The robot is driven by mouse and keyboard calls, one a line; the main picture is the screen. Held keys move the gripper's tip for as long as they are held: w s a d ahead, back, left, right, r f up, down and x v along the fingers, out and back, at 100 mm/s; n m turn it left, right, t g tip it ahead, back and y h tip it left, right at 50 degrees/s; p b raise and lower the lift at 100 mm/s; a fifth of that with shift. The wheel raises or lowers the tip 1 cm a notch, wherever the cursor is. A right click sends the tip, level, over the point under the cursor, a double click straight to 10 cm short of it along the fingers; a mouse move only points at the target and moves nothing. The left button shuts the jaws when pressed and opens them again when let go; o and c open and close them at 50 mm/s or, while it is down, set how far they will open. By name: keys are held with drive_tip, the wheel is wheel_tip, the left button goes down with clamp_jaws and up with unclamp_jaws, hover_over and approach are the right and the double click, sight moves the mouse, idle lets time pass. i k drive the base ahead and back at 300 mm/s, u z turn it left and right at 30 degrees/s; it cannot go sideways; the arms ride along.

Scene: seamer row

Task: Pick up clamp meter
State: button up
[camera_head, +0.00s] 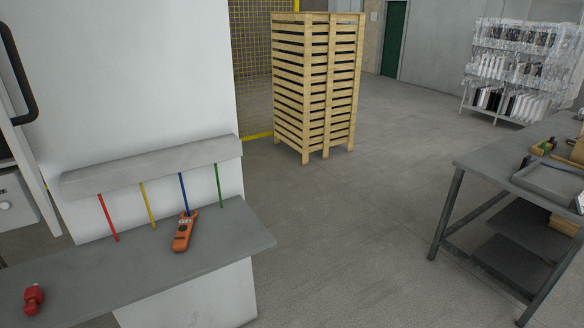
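My gripper is not in view.
A grey ledge (150,168) with red, yellow, blue and green rods hangs above the shelf. A small red object (33,298) lies at the shelf's left. A wooden crate stack (314,85) stands behind. A grey table (500,165) stands right; the floor (350,230) between is clear.

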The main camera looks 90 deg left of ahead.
sight(181, 241)
drive_tip(key=i, duration=0.9)
drive_tip(key=u, duration=4.95)
